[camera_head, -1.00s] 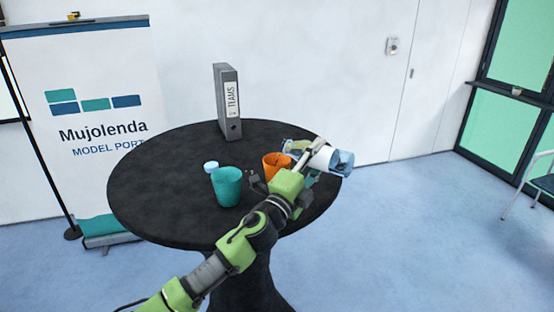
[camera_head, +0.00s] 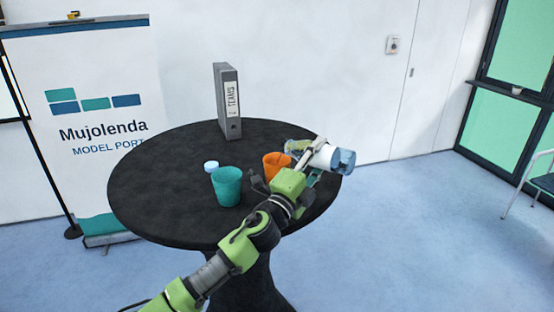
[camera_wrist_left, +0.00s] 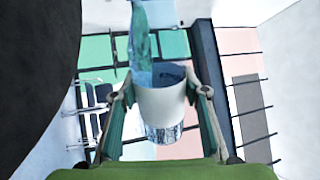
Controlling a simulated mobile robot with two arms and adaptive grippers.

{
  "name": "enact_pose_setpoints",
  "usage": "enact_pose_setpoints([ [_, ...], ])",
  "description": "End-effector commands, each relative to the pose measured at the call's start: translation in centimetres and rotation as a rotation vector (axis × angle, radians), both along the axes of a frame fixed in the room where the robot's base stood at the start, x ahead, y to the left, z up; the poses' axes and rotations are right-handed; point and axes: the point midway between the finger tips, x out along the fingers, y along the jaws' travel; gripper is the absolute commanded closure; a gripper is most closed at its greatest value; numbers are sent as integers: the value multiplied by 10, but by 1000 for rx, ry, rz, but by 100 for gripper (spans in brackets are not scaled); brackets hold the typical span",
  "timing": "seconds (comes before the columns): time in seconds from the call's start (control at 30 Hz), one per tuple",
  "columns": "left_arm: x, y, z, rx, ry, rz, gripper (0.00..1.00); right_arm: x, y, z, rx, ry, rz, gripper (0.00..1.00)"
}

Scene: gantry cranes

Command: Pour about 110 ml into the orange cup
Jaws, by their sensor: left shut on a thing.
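The orange cup (camera_head: 273,166) stands upright on the round black table (camera_head: 150,205); my gripper and arm partly cover its right side. My left gripper (camera_head: 312,163) is shut on a clear bluish bottle with a white label (camera_head: 326,158), just right of the cup. The bottle lies tipped almost level, its far end toward the cup and its blue end to the right. In the left wrist view the bottle's label (camera_wrist_left: 161,103) sits between both fingers. I cannot make out a stream or the level in the cup. My right gripper is not in view.
A teal cup (camera_head: 227,186) stands left of the orange cup, with a small white-and-blue cap (camera_head: 211,167) behind it. A grey binder (camera_head: 227,102) stands at the table's back. The table's left part is clear. A banner (camera_head: 100,110) stands behind on the left.

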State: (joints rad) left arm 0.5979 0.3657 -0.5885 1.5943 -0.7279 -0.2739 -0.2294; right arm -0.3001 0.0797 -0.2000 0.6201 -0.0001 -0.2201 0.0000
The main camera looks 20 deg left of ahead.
Motion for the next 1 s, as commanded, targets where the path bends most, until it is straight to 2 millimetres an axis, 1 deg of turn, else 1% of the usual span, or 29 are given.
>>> enact_pose_setpoints([
  [0.07, 0, 0, 0, 2, -2, 0, 90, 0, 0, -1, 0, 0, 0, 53],
  [0.13, 0, 0, -20, 93, -31, 2, 90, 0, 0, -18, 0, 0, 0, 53],
  [0.2, 0, 0, -36, 220, -77, 3, 90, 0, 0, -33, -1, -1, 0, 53],
  [0.27, -3, -5, -25, 289, -104, 1, 90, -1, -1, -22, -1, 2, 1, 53],
  [0.43, -4, -10, -26, 360, -128, 2, 90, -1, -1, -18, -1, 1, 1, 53],
  [0.53, -3, -7, -26, 424, -150, 4, 90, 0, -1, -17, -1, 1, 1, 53],
  [1.0, -3, -8, -27, 432, -153, 2, 90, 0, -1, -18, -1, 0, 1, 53],
])
